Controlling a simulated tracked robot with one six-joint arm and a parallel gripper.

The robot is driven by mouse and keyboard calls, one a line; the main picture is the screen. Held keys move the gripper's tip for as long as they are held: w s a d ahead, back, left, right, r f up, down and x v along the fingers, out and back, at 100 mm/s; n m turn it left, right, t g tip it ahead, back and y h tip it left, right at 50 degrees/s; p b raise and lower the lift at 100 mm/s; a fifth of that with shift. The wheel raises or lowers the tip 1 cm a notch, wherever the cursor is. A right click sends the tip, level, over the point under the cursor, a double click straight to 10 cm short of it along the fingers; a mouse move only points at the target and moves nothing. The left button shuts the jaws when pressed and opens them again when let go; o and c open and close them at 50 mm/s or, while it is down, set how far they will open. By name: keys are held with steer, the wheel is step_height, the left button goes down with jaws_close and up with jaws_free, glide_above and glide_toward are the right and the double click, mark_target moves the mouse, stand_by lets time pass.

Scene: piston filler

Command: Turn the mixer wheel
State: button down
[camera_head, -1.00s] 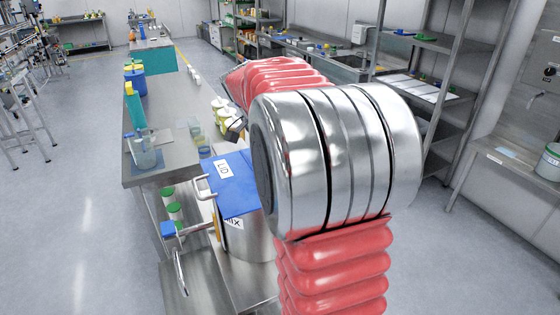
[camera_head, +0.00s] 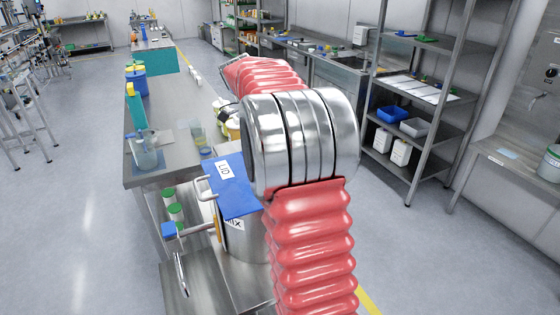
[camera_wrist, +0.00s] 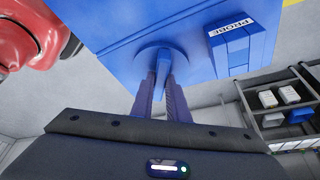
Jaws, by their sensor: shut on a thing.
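In the wrist view my gripper (camera_wrist: 163,97) is shut on a narrow blue peg (camera_wrist: 163,62). The peg stands out from a round blue base on a large flat blue panel (camera_wrist: 120,30). I cannot tell whether the peg belongs to the mixer wheel. In the head view the steel vessel (camera_head: 243,244) has a blue lid (camera_head: 235,190) marked LID and a partly covered label ending in IX. My gripper is hidden there.
A steel bench (camera_head: 170,165) with a blue drum (camera_head: 136,82) and a clear jug (camera_head: 144,155) stands left of the vessel. A rod with a blue end (camera_head: 168,229) juts left from the vessel. Shelving (camera_head: 425,130) stands at right.

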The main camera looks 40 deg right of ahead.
steer(key=shift+w+a, duration=0.1)
steer(key=shift+w, duration=0.05)
stand_by(0.3)
steer(key=c, duration=1.7)
jaws_free()
steer(key=v, duration=1.3)
steer(key=shift+r, duration=0.4)
